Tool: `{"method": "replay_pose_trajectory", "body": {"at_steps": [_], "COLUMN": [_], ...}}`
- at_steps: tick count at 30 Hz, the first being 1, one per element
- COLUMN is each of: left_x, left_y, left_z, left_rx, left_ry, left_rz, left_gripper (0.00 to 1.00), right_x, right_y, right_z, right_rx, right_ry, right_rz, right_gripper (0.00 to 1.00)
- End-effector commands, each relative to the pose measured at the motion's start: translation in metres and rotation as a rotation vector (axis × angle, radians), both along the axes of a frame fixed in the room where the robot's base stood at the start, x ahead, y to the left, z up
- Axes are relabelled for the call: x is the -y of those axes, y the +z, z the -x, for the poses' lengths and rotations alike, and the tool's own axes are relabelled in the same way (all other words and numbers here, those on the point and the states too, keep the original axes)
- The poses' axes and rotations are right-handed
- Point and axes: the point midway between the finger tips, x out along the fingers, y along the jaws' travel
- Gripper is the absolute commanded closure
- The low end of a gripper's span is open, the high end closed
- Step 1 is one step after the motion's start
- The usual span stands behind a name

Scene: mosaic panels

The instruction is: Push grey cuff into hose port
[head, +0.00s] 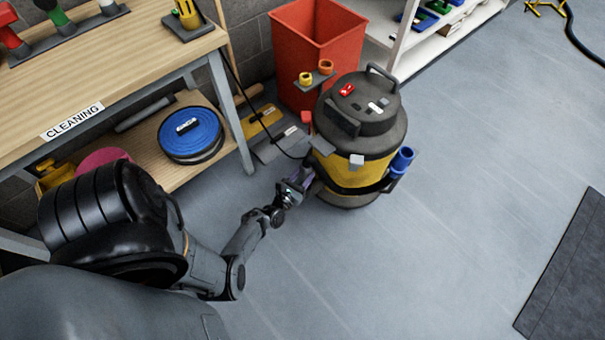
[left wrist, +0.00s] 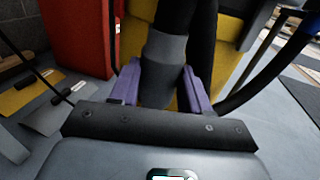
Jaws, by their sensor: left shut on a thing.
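The yellow and dark grey vacuum cleaner (head: 343,170) stands upright on the floor beside the red bin. My left gripper (head: 303,178) is at the left side of its yellow body. In the left wrist view, its two purple fingers (left wrist: 163,84) are shut on the grey cuff (left wrist: 164,56), one on each side. A black hose part (left wrist: 175,15) shows above the cuff, and the yellow body is behind it. I cannot make out the hose port or whether the cuff touches it. My right gripper is not in view.
The red bin (head: 300,50) stands behind the vacuum. A wooden bench (head: 130,45) with a lower shelf holding a blue coil (head: 190,135) is at the left. Dustpans (head: 275,143) lie near the bin. The floor at the right is clear up to a dark mat (head: 570,280).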

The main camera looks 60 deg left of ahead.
Motion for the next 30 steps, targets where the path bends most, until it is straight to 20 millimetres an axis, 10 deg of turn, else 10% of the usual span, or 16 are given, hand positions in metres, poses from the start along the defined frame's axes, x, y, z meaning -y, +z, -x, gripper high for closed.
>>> {"method": "replay_pose_trajectory", "body": {"at_steps": [30], "left_x": [0.0], "left_y": [-0.037], "left_z": [0.002], "left_rx": [-0.003], "left_ry": [0.001], "left_rz": [0.001], "left_gripper": [0.87], "right_x": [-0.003], "right_y": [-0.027], "right_z": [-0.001], "right_rx": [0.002], "right_ry": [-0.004], "right_rz": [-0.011], "right_gripper": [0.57]}}
